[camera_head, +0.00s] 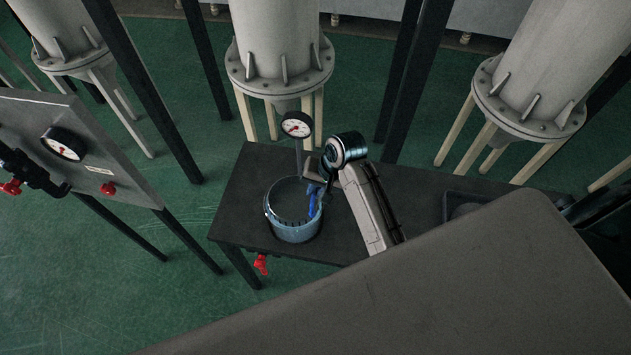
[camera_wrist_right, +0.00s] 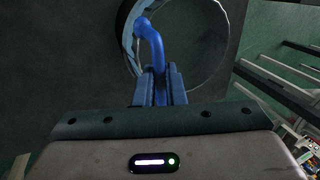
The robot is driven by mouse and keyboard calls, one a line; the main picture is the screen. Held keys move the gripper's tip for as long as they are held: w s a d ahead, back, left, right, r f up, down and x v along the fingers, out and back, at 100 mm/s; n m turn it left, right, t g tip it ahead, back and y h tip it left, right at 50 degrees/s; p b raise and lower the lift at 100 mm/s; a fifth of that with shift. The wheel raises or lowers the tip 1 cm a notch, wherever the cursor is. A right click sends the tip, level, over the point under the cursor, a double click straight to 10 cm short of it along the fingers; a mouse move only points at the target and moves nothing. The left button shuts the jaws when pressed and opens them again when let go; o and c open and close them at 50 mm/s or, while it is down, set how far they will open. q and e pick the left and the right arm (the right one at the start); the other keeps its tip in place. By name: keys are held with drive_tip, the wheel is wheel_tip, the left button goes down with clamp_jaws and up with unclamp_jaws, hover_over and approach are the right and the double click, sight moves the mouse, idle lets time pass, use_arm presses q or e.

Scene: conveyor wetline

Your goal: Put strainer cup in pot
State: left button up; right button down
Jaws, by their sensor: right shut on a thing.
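The pot (camera_head: 292,232) is a round, pale grey-blue vessel on the dark table, its open top facing up. My right gripper (camera_head: 316,186) is over the pot's right rim. In the right wrist view my right gripper (camera_wrist_right: 157,88) is shut on the curved blue handle of the strainer cup (camera_wrist_right: 153,42). The blue handle also shows in the head view, at the inner right side of the pot. The cup's body is mostly hidden, and I cannot tell whether it touches the pot's bottom. A thin round rim surrounds the handle's far end in the wrist view. My left gripper is out of view.
The dark table (camera_head: 240,205) has bare room left of the pot. A pressure gauge (camera_head: 297,125) stands behind the pot, and a red valve handle (camera_head: 261,264) is below the table's front edge. A grey panel with a gauge (camera_head: 64,144) is at left. Large grey columns stand behind.

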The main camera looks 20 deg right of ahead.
wheel_tip(320, 180, down, 5)
drive_tip(key=shift+r+b, duration=0.2)
drive_tip(key=shift+b, duration=0.25)
drive_tip(key=shift+r+p, duration=0.15)
drive_tip(key=shift+p, duration=0.35)
drive_tip(key=shift+f, duration=0.2)
drive_tip(key=shift+p, duration=0.45)
drive_tip(key=shift+f+b, duration=0.5)
drive_tip(key=shift+f, duration=0.95)
drive_tip(key=c, duration=1.4)
unclamp_jaws()
drive_tip(key=shift+a, duration=0.1)
drive_tip(key=shift+c, duration=0.2)
